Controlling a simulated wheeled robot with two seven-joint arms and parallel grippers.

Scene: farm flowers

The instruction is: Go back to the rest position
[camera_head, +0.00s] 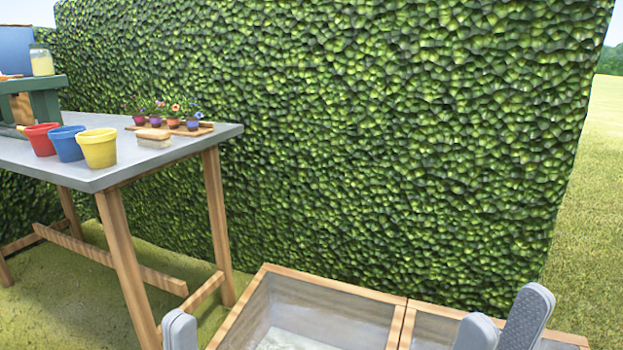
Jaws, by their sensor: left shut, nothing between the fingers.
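My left gripper (180,330) shows only as grey fingertips at the bottom edge, left of the wooden-framed box. Its fingers are together and nothing is seen in them. My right gripper (503,318) shows at the bottom right, in front of the box's right part. Its two grey fingers stand apart with nothing between them. Both grippers are away from the table and its objects. The rest of both arms is out of view.
A grey-topped table (200,143) stands at the left. It holds red (41,140), blue (66,143) and yellow (98,149) pots, a brush (154,138) and a tray of small flowers (203,130). A wooden-framed box (262,285) is low in front. A hedge (380,130) closes the back.

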